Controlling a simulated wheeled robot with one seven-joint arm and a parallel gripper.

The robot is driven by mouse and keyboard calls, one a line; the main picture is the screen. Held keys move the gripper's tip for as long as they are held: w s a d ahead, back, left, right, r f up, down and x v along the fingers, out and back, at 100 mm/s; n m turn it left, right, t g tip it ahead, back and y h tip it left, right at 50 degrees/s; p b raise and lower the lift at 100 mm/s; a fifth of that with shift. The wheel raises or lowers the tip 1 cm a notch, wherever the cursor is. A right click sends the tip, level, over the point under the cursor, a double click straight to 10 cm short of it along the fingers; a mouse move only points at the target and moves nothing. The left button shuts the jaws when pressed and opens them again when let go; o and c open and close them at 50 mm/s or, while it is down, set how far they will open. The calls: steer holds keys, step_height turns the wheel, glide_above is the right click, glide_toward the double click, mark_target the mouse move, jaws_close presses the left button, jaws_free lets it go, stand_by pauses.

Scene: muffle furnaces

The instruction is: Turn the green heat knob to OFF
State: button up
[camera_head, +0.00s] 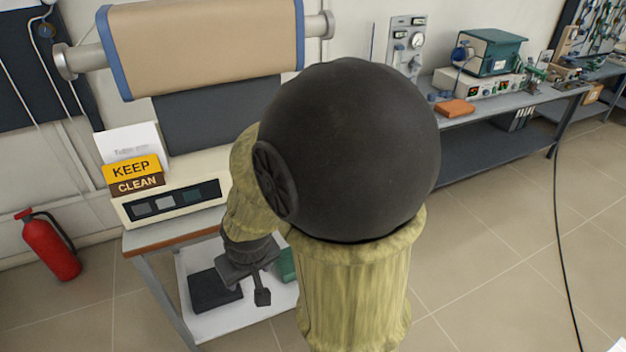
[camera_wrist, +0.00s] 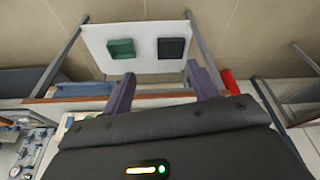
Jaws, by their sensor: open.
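I cannot make out a green heat knob in either view. A bench machine with a cream front panel (camera_head: 165,220) and a dark inset strip stands at the left in the head view. My arm hides the right part of that front. My gripper (camera_head: 247,286) is in front of and below the panel's right side, pointing down. In the wrist view my gripper (camera_wrist: 161,70) shows two purple-grey fingers spread apart with nothing between them. The dark body across the bottom of that view hides much of what lies behind it.
A low white shelf (camera_head: 235,325) under the machine's table holds a black box (camera_head: 212,292) and a green box (camera_head: 287,264). A red fire extinguisher (camera_head: 50,246) stands at the left. A grey equipment bench (camera_head: 480,150) runs along the back right. The floor at the right is open, with a black cable (camera_head: 558,200).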

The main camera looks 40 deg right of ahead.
steer(key=w+d+f+m+t+h+b, duration=0.1)
steer(key=w+d+f+t+b, duration=0.4)
steer(key=d, duration=0.5)
steer(key=w+d+f+m+t+h+b, duration=0.1)
steer(key=w+d+f+t+b, duration=0.1)
steer(key=w+d+f+b, duration=0.4)
steer(key=s+d+m+t+h+b, duration=0.1)
steer(key=d+t+b, duration=0.6)
steer(key=d, duration=1)
steer(key=shift+d+h, duration=0.4)
steer(key=shift+h, duration=0.2)
steer(key=x, duration=1.7)
steer(key=shift+w+a, duration=0.1)
steer(key=shift+w, duration=0.15)
steer(key=shift+s+r, duration=0.1)
